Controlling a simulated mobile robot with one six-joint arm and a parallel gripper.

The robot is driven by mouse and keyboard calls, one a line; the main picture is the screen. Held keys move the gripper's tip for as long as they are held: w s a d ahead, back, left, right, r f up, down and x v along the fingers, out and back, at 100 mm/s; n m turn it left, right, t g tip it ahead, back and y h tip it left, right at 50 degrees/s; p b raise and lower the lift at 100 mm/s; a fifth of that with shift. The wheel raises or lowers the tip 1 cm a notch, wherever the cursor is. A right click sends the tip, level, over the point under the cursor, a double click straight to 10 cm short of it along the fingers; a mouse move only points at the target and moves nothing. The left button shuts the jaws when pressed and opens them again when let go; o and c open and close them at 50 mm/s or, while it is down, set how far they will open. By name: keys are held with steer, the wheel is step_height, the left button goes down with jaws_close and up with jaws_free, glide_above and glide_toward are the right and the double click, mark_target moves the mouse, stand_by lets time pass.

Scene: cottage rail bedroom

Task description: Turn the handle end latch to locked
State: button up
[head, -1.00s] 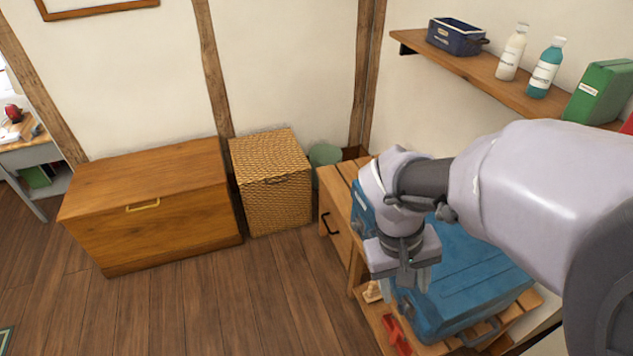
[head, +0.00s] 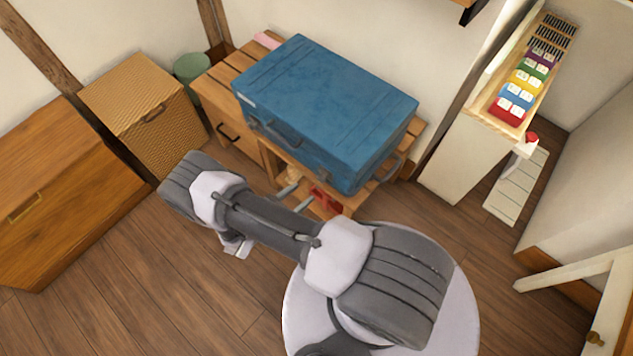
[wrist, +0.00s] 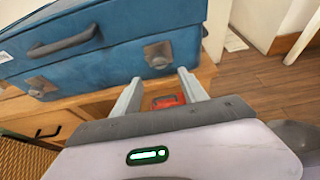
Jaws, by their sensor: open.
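The closed blue suitcase (head: 325,100) lies on a slatted wooden bench; it also shows in the wrist view (wrist: 115,60). Its front side carries a dark grip (wrist: 62,42) and two metal latch plates, the right one (wrist: 158,54) near the right corner and the left one (wrist: 40,87). Another handle (head: 392,167) sticks out at the suitcase's right end. I cannot tell how either latch is turned. My gripper (wrist: 159,78) is open and empty, its fingertips just in front of and below the right latch, apparently apart from it. In the head view my gripper (head: 297,197) points at the suitcase's front.
The wooden bench (head: 215,85) has a drawer and a lower shelf with a red object (head: 325,198). A wicker hamper (head: 145,110), green bin (head: 192,68) and wooden chest (head: 60,190) stand left. A pale cabinet (head: 455,150) stands right. Floor in front is clear.

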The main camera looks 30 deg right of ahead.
mark_target(320, 180)
steer(key=b+x, duration=0.2)
steer(key=x, duration=0.7)
steer(key=shift+w+d+f, duration=0.1)
steer(key=shift+d, duration=0.15)
steer(key=shift+c, duration=0.4)
jaws_close()
